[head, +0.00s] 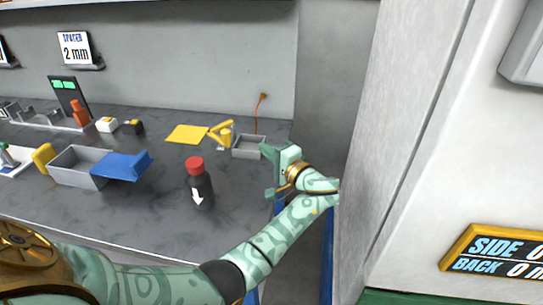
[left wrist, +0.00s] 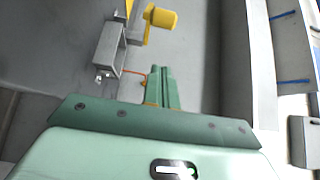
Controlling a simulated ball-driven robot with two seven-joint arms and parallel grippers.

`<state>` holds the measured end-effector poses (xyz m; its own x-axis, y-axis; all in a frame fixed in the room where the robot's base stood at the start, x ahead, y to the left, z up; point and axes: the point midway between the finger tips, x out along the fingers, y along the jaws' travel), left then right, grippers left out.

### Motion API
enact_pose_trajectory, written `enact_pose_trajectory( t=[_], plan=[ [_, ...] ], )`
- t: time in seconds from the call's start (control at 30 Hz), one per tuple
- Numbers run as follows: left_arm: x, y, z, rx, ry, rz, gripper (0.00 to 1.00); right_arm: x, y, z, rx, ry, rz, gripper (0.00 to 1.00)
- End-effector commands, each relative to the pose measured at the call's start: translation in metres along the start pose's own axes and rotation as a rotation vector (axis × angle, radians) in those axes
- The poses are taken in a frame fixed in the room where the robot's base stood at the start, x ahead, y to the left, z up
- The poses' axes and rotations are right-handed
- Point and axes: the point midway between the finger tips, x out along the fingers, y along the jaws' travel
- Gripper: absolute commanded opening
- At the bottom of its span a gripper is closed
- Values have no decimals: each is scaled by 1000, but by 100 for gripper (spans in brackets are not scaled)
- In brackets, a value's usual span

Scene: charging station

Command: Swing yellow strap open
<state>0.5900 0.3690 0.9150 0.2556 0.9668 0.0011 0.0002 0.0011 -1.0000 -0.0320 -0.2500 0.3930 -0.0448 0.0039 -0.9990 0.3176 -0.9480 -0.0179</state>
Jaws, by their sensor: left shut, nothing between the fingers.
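A yellow hinged piece, likely the yellow strap (head: 222,133), stands at the left side of a small grey open box (head: 249,147) near the back right of the counter. In the left wrist view, a yellow cylinder-shaped part (left wrist: 162,18) shows beside a grey box (left wrist: 109,48). My left gripper (head: 270,152) is just right of the grey box in the head view, apart from the yellow piece. Its fingers (left wrist: 161,78) are together and empty in the left wrist view. My right gripper is not in view.
A grey bin (head: 77,168) with a blue flap (head: 125,164) is farther left. A yellow sheet (head: 187,134) lies flat at the back. A tall grey wall (head: 385,140) rises close right of my gripper.

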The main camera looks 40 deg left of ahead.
Motion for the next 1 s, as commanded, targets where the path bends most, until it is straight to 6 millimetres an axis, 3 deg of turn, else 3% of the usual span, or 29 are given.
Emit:
enact_pose_trajectory(
  t=[0.2,0.4,1.0],
  plan=[
    [49,2,0,1,-1,-2,0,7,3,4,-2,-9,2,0],
    [74,0,17,1,1,-1,0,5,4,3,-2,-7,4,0],
    [86,0,32,1,1,1,0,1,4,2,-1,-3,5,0]
  ],
)
